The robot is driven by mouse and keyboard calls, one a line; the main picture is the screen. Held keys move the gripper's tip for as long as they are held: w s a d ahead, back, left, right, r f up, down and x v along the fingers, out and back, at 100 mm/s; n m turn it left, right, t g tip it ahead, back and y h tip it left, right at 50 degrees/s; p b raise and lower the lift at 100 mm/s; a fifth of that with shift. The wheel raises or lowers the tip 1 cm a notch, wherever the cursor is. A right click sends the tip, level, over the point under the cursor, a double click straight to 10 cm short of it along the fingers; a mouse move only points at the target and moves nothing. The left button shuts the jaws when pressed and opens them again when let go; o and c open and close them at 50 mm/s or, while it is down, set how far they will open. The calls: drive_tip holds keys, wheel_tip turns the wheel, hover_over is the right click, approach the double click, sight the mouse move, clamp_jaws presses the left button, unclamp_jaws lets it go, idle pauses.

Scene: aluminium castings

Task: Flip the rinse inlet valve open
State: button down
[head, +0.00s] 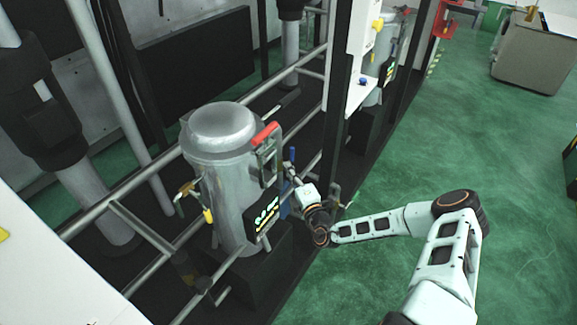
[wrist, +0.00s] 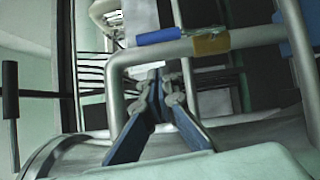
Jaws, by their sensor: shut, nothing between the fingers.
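A grey metal vessel (head: 225,165) stands upright in the head view, with a red-handled clamp (head: 265,135) on its right side. A small blue part (head: 292,155) shows just right of the vessel; I cannot tell if it is the rinse inlet valve's handle. My gripper (head: 289,172) is beside it, right of the vessel. In the wrist view, my gripper (wrist: 158,82) is shut and empty, its fingers meeting below a bent grey pipe. Contact between fingers and pipe cannot be told.
A yellow-handled fitting (head: 187,188) sticks out left of the vessel. Horizontal rails (head: 150,178) run past it. A dark label panel (head: 264,214) is on the vessel's front. A white panel post (head: 355,60) stands behind right. The green floor (head: 465,130) at right is largely clear.

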drive_tip(key=v, duration=1)
drive_tip(key=shift+r, duration=0.25)
drive_tip(key=shift+w, duration=0.1)
